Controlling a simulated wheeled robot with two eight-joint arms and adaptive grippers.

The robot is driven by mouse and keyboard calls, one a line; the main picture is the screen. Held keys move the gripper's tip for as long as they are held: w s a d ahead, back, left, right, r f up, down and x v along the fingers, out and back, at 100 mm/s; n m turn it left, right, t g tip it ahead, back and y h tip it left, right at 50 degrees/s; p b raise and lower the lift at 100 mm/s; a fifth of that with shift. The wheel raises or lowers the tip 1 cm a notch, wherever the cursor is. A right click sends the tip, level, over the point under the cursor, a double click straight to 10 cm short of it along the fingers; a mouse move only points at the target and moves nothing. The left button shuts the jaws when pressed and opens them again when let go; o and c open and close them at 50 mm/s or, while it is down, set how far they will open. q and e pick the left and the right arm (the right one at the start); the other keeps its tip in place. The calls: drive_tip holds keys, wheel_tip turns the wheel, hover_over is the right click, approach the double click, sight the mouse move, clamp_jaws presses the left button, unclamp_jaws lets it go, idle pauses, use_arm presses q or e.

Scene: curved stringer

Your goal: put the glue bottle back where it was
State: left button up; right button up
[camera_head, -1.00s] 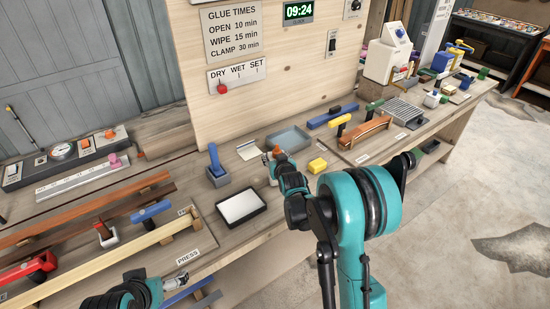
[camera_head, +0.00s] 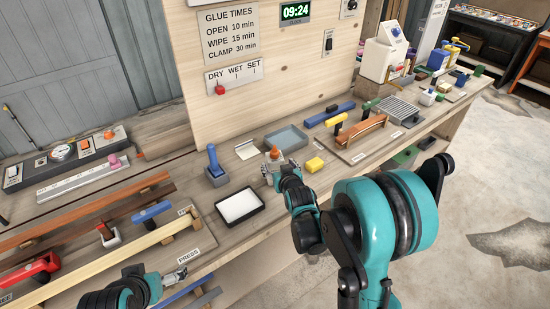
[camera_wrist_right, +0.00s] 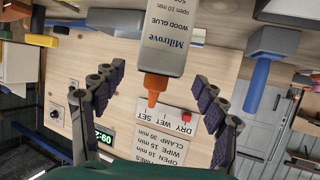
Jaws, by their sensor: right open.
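The glue bottle (camera_head: 275,153), with an orange nozzle, stands on the bench in the head view, between the black-rimmed tray and the yellow block. In the right wrist view the grey bottle (camera_wrist_right: 170,42) appears upside down, its "Wood Glue" label facing me. My right gripper (camera_head: 273,172) is at the near side of the bottle, partly covering its body. In the wrist view its fingers (camera_wrist_right: 160,105) are spread wide, with the nozzle showing between them and clear space on both sides. My left gripper (camera_head: 176,276) is low at the bench's front edge; its jaw opening is unclear.
A black-rimmed tray (camera_head: 240,206) and blue-handled tool (camera_head: 214,163) are left of the bottle. The wooden sign board (camera_head: 290,80) rises at the back.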

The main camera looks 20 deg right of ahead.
drive_tip(key=shift+v, duration=1)
drive_tip(key=s+a+r+g, duration=0.1)
drive_tip(key=s+g, duration=0.2)
drive_tip(key=s, duration=1.1)
drive_tip(key=s+a+r+g, duration=0.1)
drive_tip(key=s+r+g, duration=0.1)
drive_tip(key=s, duration=1.3)
drive_tip(key=shift+s+a+r+g+y, duration=0.15)
drive_tip(key=shift+a+r+g+y, duration=0.2)
drive_tip(key=shift+g, duration=0.45)
